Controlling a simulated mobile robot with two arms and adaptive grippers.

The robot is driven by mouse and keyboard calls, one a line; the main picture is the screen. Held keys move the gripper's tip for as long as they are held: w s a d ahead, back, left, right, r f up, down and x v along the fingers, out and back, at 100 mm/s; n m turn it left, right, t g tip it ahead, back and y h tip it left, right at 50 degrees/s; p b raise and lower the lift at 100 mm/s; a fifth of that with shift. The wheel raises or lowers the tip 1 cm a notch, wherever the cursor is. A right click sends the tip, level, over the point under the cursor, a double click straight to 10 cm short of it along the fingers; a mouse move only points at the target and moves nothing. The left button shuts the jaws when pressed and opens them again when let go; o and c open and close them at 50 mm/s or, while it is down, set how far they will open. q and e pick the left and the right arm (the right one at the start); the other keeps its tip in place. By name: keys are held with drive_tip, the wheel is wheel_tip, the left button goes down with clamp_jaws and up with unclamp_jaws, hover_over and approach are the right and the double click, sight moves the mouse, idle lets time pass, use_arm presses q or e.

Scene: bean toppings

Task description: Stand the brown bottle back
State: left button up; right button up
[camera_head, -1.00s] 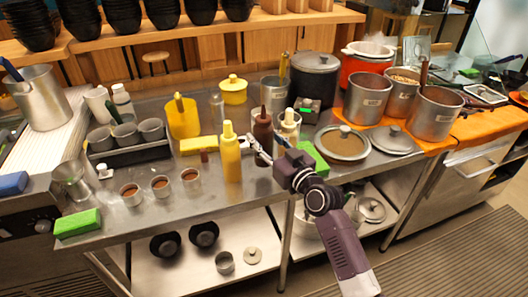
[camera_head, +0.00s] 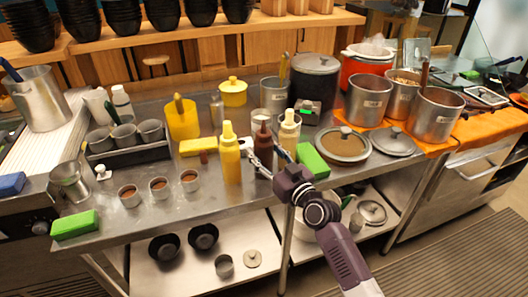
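The brown bottle (camera_head: 263,146) is upright at the front middle of the steel counter, between the yellow bottle (camera_head: 230,160) on its left and the cream bottle (camera_head: 289,132) on its right. My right gripper (camera_head: 266,156) reaches in from the lower right with its fingers around the brown bottle, and looks shut on it. The bottle's base is partly hidden by the fingers, so contact with the counter is hard to tell. My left gripper is not in view.
A green block (camera_head: 312,160) lies close to the right of my gripper. A lidded pan (camera_head: 342,146) stands further right. Three small cups (camera_head: 160,188) of sauce stand left of the yellow bottle. The counter's front strip is mostly clear.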

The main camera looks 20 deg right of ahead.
drive_tip(key=shift+r, duration=0.2)
drive_tip(key=b+v, duration=0.1)
drive_tip(key=v, duration=1.1)
drive_tip(key=shift+f, duration=0.15)
